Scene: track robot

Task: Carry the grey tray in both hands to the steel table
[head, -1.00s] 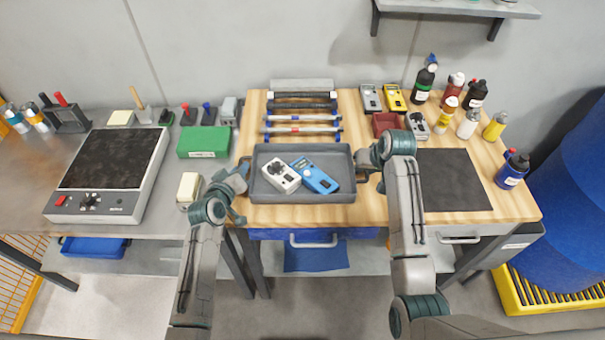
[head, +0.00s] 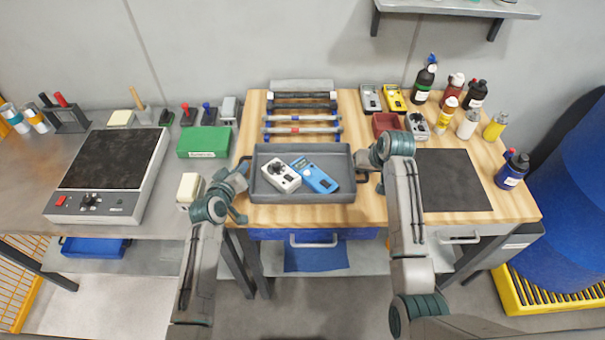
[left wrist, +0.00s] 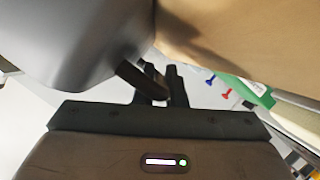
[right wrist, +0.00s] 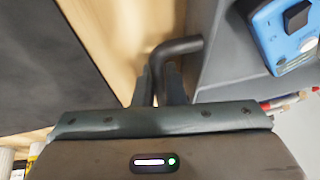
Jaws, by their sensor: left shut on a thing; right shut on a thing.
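The grey tray (head: 300,197) is on or just over the wooden bench top, level; I cannot tell if it touches. In it lie a white meter with a dark dial (head: 281,176) and a blue meter (head: 316,175). My left gripper (head: 243,172) is at the tray's left end, shut on its handle; the left wrist view shows the dark handle between the fingers (left wrist: 160,88). My right gripper (head: 366,173) is at the right end, shut on the other handle, which shows in the right wrist view (right wrist: 180,48). The steel table (head: 150,215) stands to the left.
The steel table holds a hotplate-like device (head: 110,170), a green box (head: 203,142) and a cream block (head: 189,188) near its right edge. On the bench, a rack of rods (head: 301,118) is behind the tray, a dark mat (head: 452,180) and several bottles at right.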

